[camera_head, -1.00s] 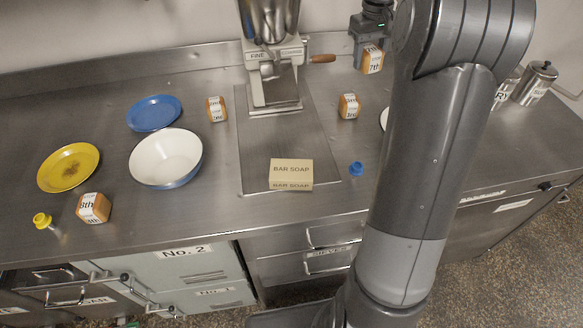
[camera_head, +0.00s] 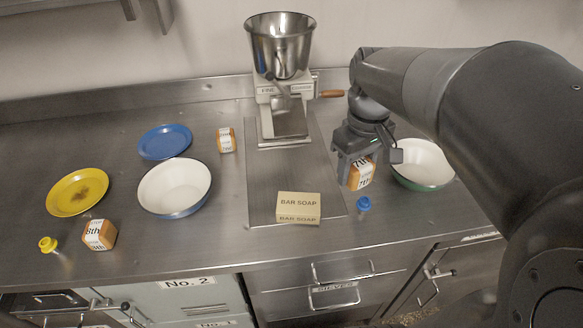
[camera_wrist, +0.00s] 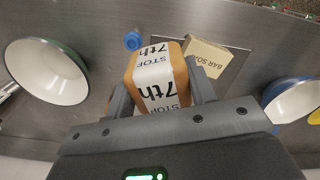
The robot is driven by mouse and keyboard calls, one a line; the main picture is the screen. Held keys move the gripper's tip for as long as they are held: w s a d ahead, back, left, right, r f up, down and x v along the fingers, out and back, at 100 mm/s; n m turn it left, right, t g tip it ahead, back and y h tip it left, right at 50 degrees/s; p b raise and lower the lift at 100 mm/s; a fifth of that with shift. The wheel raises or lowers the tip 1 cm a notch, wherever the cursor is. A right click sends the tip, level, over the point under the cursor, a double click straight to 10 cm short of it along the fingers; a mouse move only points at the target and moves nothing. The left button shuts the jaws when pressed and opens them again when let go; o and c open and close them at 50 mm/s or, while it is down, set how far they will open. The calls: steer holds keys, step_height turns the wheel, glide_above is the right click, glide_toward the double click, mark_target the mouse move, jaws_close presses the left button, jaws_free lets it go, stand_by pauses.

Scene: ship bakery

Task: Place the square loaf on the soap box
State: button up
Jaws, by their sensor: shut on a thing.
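My gripper (camera_head: 358,160) is shut on a bread loaf with a white "7th" label (camera_head: 361,174), the only loaf I can link to the square loaf. In the wrist view the loaf (camera_wrist: 159,80) sits between the two fingers. It is held to the right of the soap box (camera_head: 298,207), apart from it. The soap box is a tan "BAR SOAP" box lying flat near the front of the metal board, its top bare. It also shows in the wrist view (camera_wrist: 206,57), just beyond the loaf.
A green-rimmed bowl (camera_head: 422,177) is at right. A grinder (camera_head: 281,110) stands behind. Left are a white bowl (camera_head: 174,188), blue plate (camera_head: 165,142), yellow plate (camera_head: 77,192) and two other loaves (camera_head: 226,140) (camera_head: 99,235).

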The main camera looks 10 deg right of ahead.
glide_above(299, 203)
step_height(299, 203, down, 7)
steer(key=shift+r, duration=0.1)
steer(key=shift+f, duration=2.05)
steer(key=shift+f, duration=0.2)
steer(key=o, duration=1)
